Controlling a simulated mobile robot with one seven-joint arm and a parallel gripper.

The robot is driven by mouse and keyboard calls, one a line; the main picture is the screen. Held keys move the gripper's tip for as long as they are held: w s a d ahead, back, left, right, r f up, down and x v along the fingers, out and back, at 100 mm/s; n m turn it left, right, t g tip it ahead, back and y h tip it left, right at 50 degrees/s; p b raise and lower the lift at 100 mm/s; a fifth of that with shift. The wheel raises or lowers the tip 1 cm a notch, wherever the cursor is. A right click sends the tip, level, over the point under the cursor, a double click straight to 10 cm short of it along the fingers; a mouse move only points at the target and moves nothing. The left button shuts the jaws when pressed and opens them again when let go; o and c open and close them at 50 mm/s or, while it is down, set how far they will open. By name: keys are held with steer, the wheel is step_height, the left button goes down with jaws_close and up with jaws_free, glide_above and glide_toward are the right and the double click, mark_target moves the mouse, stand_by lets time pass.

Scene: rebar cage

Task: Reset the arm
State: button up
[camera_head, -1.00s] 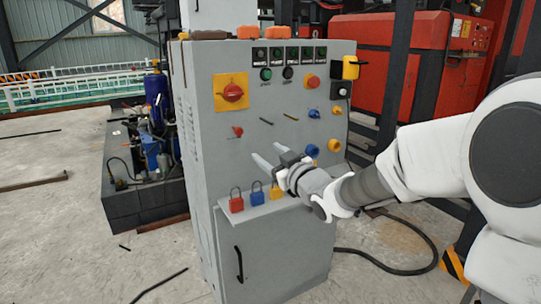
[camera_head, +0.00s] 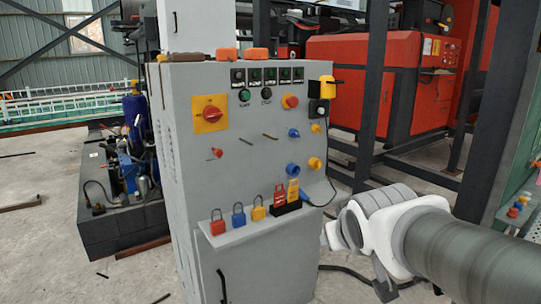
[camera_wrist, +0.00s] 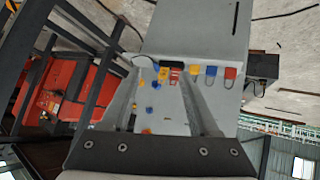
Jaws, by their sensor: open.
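My arm reaches in from the right in the camera_head view, with my white and grey wrist (camera_head: 370,235) just right of the control cabinet. My gripper (camera_wrist: 160,90) shows in the wrist view with its two grey fingers spread apart and nothing between them. The fingers are hard to make out in the camera_head view. The grey control cabinet (camera_head: 185,170) stands left of my wrist; the wrist view shows it upside down, past my fingers.
The cabinet's shelf (camera_head: 240,230) holds a red padlock (camera_head: 218,222), a blue padlock (camera_head: 238,215), a yellow padlock (camera_head: 258,208) and a black holder (camera_head: 287,209) with red and yellow tags. A red machine (camera_head: 345,80) and dark posts stand behind.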

steer(key=s+d+f+m+g+p, duration=0.15)
steer(key=s+g, duration=0.25)
steer(key=s, duration=1.2)
step_height(320, 180, up, 24)
steer(key=p, duration=2.4)
steer(key=shift+w+m+y+p, duration=0.15)
steer(key=shift+m+y+p, duration=0.15)
steer(key=shift+m+p, duration=0.1)
steer(key=shift+f, duration=0.1)
